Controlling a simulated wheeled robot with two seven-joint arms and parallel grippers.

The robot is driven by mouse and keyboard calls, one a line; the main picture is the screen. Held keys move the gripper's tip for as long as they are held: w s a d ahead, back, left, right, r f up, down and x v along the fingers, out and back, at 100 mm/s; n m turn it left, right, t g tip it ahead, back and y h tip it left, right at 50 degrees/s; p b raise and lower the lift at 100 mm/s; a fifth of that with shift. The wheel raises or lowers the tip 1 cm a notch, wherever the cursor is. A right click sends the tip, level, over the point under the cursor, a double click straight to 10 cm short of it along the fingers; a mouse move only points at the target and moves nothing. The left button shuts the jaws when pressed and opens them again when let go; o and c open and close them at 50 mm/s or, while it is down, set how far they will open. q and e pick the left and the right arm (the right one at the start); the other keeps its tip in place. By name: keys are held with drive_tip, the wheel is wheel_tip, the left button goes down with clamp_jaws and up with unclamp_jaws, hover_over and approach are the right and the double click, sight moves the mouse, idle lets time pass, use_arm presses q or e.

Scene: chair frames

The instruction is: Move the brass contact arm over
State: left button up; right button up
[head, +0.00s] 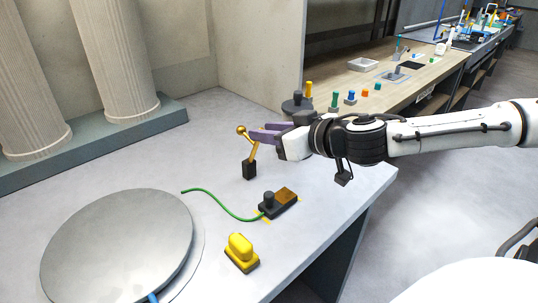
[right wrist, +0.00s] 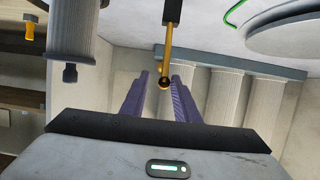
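My right gripper (head: 256,134) comes in from the right at the height of the arm's top. Its purple fingers (right wrist: 160,80) stand apart with a gap around the ball in that view; I cannot tell whether either touches it. My left gripper is not in view.
A large metal disc (head: 120,245) lies at the left front. A black box with a brown plate (head: 285,201) trails a green wire (head: 222,206). A yellow block (head: 240,250) stands near the front. Columns (head: 122,60) stand behind. A dark round-based piece (head: 296,104) stands behind my gripper.

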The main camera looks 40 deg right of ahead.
sight(244, 131)
drive_tip(key=w+f+b, duration=0.1)
drive_tip(key=b, duration=0.1)
drive_tip(key=a+f+b, duration=0.1)
drive_tip(key=b, duration=0.2)
drive_tip(key=shift+w, duration=0.35)
drive_tip(key=b+x, duration=0.4)
drive_tip(key=x, duration=0.1)
drive_tip(key=shift+d+r, duration=0.1)
drive_tip(key=shift+r, duration=0.15)
drive_tip(key=shift+w+r, duration=0.2)
drive_tip(key=shift+r, duration=0.1)
drive_tip(key=shift+c, duration=1)
drive_tip(key=c, duration=0.3)
drive_tip(key=shift+s+d+r+p, duration=0.1)
drive_tip(key=shift+s+r+p, duration=0.2)
drive_tip(key=shift+s+p, duration=0.3)
drive_tip(key=shift+c, duration=0.2)
drive_tip(key=shift+s+p, duration=0.35)
drive_tip(key=shift+s, duration=0.15)
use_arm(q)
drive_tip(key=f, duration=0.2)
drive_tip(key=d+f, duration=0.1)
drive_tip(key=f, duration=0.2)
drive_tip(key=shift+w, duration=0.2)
use_arm(e)
drive_tip(key=shift+s+f, duration=0.1)
drive_tip(key=shift+s, duration=0.2)
